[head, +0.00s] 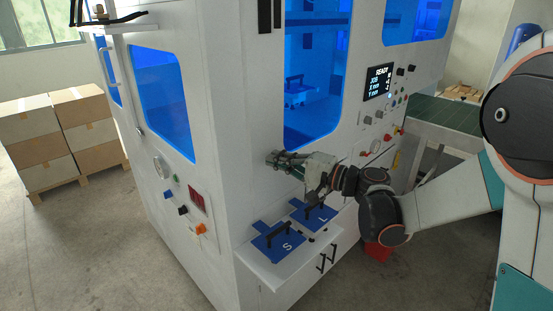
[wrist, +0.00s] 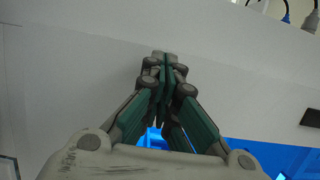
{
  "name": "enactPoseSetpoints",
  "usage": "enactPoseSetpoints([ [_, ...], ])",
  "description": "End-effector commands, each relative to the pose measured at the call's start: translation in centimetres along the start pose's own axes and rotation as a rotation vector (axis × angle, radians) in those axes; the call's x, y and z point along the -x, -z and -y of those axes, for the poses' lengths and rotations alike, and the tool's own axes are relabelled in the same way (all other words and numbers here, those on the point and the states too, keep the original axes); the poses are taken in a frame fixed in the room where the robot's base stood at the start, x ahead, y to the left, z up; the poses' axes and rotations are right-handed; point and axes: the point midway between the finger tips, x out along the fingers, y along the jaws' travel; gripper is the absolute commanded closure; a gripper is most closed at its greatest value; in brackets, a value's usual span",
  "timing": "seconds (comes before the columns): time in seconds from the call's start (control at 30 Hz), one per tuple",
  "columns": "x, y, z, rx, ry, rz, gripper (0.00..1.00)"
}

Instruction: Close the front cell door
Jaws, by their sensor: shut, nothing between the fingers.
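The front of the white cell holds a tall blue window (head: 318,60), with the front door's white panel (head: 262,100) appearing to lie left of it. I cannot tell exactly where the door's edge is or how far it stands open. Two dark upright bars, which look like handles (head: 265,16), sit high on this face. My gripper (head: 270,157) is at the window's lower left corner, pointing left, close to the white face. In the wrist view my gripper (wrist: 165,60) is shut and empty before a plain white surface; contact is unclear. Blue shows below the fingers there.
A shelf (head: 285,268) with blue plates marked S and L and black handles juts out below my gripper. A control panel (head: 380,82) with knobs is right of the window. Stacked boxes (head: 60,135) stand at the left. A green-topped conveyor (head: 445,112) is at the right.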

Motion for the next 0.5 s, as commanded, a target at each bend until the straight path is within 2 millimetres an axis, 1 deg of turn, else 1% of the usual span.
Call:
enactPoseSetpoints([
  [0.03,1.2,-0.2,0.2,0.0,-0.001,-0.003,1.0],
  [0.3,6.3,-1.6,0.2,0.0,-0.002,-0.005,1.0],
  [0.4,7.8,-2.1,0.1,0.0,-0.002,-0.004,1.0],
  [0.5,8.8,-2.4,0.1,0.0,-0.003,-0.002,1.0],
])
